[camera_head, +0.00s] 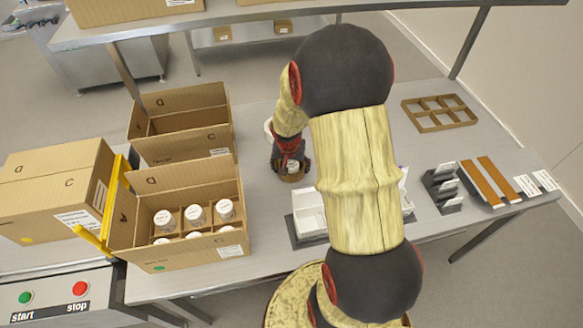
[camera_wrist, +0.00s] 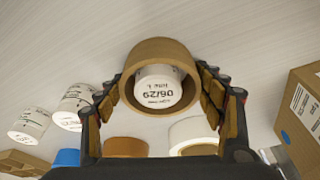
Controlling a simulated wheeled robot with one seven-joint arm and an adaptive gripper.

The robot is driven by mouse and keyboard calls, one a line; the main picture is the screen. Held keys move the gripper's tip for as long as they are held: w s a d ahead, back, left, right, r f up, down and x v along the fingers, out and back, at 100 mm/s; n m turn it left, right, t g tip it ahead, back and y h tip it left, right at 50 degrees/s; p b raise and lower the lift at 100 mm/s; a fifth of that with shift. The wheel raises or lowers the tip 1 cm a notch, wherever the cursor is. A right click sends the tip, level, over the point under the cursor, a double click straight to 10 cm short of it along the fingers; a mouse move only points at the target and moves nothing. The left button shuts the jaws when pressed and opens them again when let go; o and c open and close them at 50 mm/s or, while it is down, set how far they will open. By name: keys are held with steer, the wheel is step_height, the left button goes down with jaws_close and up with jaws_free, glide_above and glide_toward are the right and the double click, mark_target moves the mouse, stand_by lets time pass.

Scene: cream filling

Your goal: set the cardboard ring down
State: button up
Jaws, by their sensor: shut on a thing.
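The cardboard ring (camera_wrist: 136,62) is brown and round, and sits between the fingers of my gripper (camera_wrist: 160,88) in the wrist view. My gripper is shut on its outer sides. A white jar (camera_wrist: 157,84) with a printed label reading 06/29 shows inside the ring's opening. I cannot tell how far the ring goes around the jar. In the head view my gripper (camera_head: 291,166) points down close to the table, with the brown ring (camera_head: 292,178) at its tips. Whether the ring touches the table is unclear.
An open box (camera_head: 190,252) with several white jars in dividers stands left, another open box (camera_head: 185,143) behind it. A white tray (camera_head: 309,215) lies in front of my gripper. A cardboard divider (camera_head: 440,128) lies at right. More white jars (camera_wrist: 28,125) show in the wrist view.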

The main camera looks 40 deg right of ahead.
steer(key=shift+f, duration=0.1)
steer(key=o, duration=0.6)
steer(key=shift+f, duration=0.1)
steer(key=o, duration=0.5)
steer(key=shift+c, duration=0.2)
steer(key=s+a+r+n+p, duration=0.15)
steer(key=a+r, duration=0.25)
steer(key=r, duration=0.5)
steer(key=a+r+n+p, duration=0.15)
steer(key=a+r, duration=0.25)
steer(key=r, duration=0.6)
steer(key=s+a+r+n+t+y, duration=0.1)
steer(key=s+a+r+n, duration=0.3)
steer(key=a, duration=0.5)
steer(key=s+a+r+n+t+y, duration=0.1)
steer(key=s+a+r+n+t, duration=0.1)
steer(key=s+a+r, duration=0.7)
steer(key=shift+a+r+n+t+y+p, duration=0.3)
steer(key=shift+a+r+n+t+p, duration=0.15)
steer(key=shift+n, duration=0.45)
